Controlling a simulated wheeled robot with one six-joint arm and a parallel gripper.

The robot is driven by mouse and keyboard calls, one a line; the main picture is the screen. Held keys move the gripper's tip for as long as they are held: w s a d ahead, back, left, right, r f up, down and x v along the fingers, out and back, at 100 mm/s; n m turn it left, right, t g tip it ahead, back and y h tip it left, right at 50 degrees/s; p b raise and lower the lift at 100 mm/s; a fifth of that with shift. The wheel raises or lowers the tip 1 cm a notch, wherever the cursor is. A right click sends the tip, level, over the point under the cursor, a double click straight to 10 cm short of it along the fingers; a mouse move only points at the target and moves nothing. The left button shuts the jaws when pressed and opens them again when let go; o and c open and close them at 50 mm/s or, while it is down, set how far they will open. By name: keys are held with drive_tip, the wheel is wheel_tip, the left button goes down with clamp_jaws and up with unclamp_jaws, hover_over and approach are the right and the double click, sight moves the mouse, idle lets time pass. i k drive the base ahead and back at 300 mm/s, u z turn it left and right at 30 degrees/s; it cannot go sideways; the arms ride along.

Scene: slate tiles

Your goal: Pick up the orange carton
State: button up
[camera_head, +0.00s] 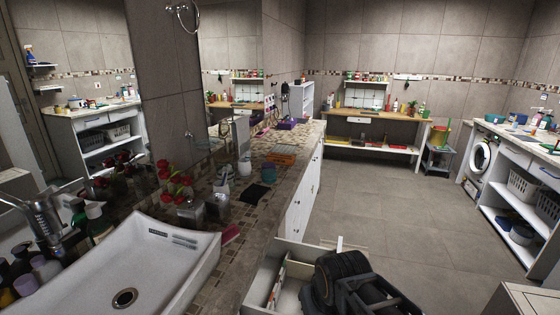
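A flat orange item (279,158) lies on the tiled counter (236,253), past the sink and near the wall side. It looks like the orange carton, but it is small and I cannot make out its details. My gripper (374,297) is dark and low in the picture, at the bottom centre-right, in front of the counter and beside an open drawer. It is well apart from the orange item. Its fingers are not clear, so I cannot see whether they are open, and I see nothing held in it.
A white sink (150,270) fills the lower left. Red flowers (174,186), glass jars (190,213) and a dark cloth (257,194) crowd the counter. A drawer (262,277) stands open below it. A wooden table (372,115) stands at the back. The grey tiled floor (400,200) is clear.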

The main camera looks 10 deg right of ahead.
sight(279, 159)
drive_tip(key=k, duration=1.65)
drive_tip(key=z, duration=0.75)
drive_tip(key=i, duration=4.5)
drive_tip(key=u, duration=1.95)
drive_tip(key=i, duration=0.45)
drive_tip(key=u, duration=0.1)
